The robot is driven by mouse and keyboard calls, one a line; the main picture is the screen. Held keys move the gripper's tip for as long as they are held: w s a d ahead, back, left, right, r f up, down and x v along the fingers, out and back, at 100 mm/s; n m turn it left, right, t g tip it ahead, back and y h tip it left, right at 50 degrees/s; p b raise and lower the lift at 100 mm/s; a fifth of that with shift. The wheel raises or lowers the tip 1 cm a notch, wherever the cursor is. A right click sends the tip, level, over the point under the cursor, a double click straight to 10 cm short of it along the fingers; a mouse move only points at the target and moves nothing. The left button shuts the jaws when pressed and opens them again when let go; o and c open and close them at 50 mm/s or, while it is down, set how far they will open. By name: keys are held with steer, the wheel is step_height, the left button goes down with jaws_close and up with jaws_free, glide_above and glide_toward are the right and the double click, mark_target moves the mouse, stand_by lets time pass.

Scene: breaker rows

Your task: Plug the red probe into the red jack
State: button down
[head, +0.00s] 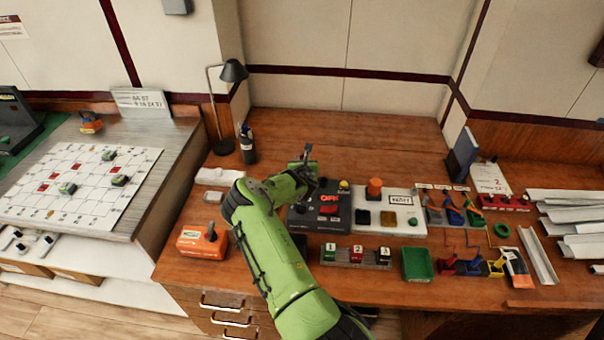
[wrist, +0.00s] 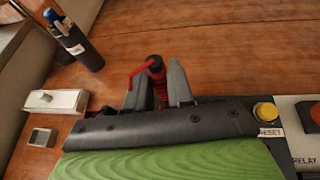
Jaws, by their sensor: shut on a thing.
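The red probe (wrist: 156,78), with a black end, stands between the two grey fingers of my gripper (wrist: 160,88) in the wrist view. My gripper is shut on it. In the head view my gripper (head: 306,157) is over the bare rear part of the wooden desk, behind the black panel (head: 300,217) with the red OFF label. The probe is too small to make out there. I cannot pick out the red jack in either view; my arm covers part of the desk front and the black panel.
The white relay panel (head: 402,222), a yellow button (wrist: 265,111), breakers (head: 357,254) and a green tray (head: 417,264) are right or in front. The desk rear is clear.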

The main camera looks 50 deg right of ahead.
steer(key=shift+f+b, duration=0.35)
steer(key=shift+f, duration=1.55)
steer(key=c, duration=1)
jaws_free()
